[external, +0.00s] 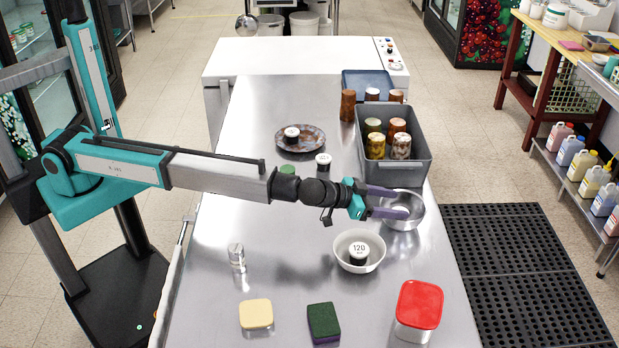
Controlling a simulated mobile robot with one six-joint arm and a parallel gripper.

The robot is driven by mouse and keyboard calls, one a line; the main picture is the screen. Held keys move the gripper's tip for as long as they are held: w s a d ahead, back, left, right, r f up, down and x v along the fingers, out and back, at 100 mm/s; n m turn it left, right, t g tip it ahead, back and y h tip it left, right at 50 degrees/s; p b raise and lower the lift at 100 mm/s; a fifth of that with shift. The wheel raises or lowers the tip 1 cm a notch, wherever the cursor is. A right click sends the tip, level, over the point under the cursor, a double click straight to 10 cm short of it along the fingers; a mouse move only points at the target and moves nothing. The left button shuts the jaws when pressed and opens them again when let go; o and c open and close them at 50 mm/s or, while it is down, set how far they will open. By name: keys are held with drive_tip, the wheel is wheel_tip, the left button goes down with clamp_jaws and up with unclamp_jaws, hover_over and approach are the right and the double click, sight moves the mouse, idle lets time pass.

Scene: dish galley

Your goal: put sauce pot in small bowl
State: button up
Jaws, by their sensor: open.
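A sauce pot (359,253), dark with a white lid marked 120, sits inside the white bowl (343,265) at the middle front of the steel table. A similar small pot (323,162) with a white lid stands on the table farther back, and another (292,134) sits on a patterned plate (306,147). A steel bowl (414,220) stands behind and right of the white bowl. My gripper (404,203) is open, its purple fingers over the steel bowl. A pale round patch shows between the fingers; I cannot tell whether it is an object or the bowl's inside.
A grey crate (423,169) with several jars stands at the back right, a brown jar (347,105) beside it. A green-topped item (287,170) is partly behind my arm. A clear shaker (237,257), yellow box (256,314), green sponge (323,322) and red-lidded box (419,308) line the front.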

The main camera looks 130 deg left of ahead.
drive_tip(key=b+v, duration=0.2)
drive_tip(key=v, duration=0.9)
idle(0.9)
